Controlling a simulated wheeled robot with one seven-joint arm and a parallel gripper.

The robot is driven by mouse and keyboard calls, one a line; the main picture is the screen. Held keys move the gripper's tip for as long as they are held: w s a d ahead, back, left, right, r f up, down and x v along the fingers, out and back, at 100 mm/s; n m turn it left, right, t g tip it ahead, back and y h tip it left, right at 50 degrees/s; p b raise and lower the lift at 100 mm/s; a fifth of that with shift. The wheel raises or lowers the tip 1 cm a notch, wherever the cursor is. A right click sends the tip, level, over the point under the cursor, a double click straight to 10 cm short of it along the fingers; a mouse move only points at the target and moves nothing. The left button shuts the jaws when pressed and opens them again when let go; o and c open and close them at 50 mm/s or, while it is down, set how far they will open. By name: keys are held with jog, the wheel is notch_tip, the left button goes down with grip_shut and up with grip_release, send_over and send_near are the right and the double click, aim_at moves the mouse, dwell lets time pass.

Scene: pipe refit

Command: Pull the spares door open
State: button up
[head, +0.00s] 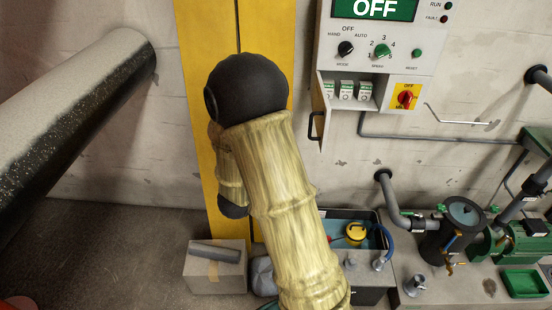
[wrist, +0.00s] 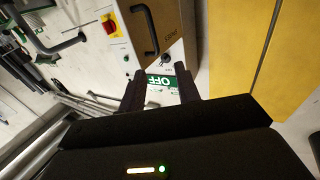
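A black bar handle (wrist: 151,32) stands on a brownish side panel (wrist: 176,25) of the control box in the wrist view; I take this panel to be the spares door, but its small lettering is unclear. In the head view the handle (head: 316,127) shows at the box's lower left edge; the panel face is not visible there. My gripper (wrist: 161,76) is open and empty, its two fingers apart, pointing towards the box near the panel's edge. It does not appear to touch the handle. My arm hides the gripper in the head view.
The control box (head: 328,50) carries an OFF display, knobs and a red-yellow switch (head: 404,97). A tall yellow panel (head: 198,60) with a dark seam stands left of it. A thick pipe (head: 80,110) crosses the left.

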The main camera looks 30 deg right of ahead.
jog(key=v, duration=0.3)
jog(key=shift+s+a, duration=0.15)
jog(key=shift+a, duration=0.1)
jog(key=w+a+n+y+p, duration=0.2)
jog(key=a+n+y+p, duration=0.2)
jog(key=a+n+y, duration=0.55)
jog(key=s+a+n+g+y+p, duration=0.2)
jog(key=s+g+y, duration=0.3)
jog(key=s, duration=0.9)
jog(key=shift+s+a+r+g+y+p, duration=0.2)
jog(key=shift+a+r+g+y+p, duration=0.2)
jog(key=shift+g+p, duration=0.5)
